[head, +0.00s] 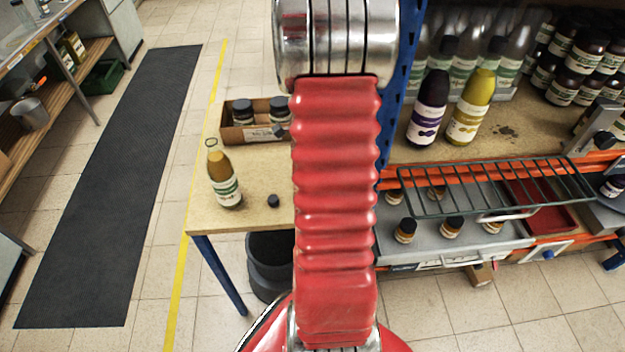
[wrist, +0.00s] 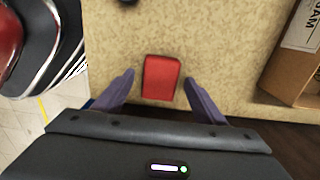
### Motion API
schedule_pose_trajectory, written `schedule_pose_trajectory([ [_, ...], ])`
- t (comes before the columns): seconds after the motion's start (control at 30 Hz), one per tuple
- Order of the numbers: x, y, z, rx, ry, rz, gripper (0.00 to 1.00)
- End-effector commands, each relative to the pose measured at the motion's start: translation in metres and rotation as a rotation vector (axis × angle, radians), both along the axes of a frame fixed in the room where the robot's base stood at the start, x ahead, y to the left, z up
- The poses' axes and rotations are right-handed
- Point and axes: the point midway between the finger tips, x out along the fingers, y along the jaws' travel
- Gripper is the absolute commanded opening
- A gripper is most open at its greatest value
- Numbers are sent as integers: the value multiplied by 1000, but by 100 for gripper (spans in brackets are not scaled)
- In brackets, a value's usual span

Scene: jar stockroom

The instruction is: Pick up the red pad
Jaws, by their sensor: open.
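The red pad (wrist: 161,78) lies flat on the speckled tan table top (wrist: 215,50) in the wrist view. My gripper (wrist: 160,80) is open, with one purple-grey finger to the left of the pad and the other to its right. Both fingers stand apart from the pad, with bare table showing between. I cannot tell how high the fingers are above the table. In the head view my red arm hides the pad and my gripper.
On the table (head: 258,185) stand a yellow-brown bottle (head: 223,178), a small black cap (head: 273,201) and a cardboard box (head: 236,132) of jars. The box (wrist: 296,70) also shows at right in the wrist view. A shelf with bottles and a wire rack (head: 485,190) is at right.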

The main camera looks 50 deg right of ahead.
Motion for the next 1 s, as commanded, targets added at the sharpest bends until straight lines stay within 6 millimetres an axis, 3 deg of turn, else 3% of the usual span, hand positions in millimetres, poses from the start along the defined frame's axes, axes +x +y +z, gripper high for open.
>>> schedule_pose_trajectory([
  [0.53, 0, 0, -1, 0, 0, 0, 65],
  [1.0, 0, 0, -1, 0, 0, 0, 32],
])
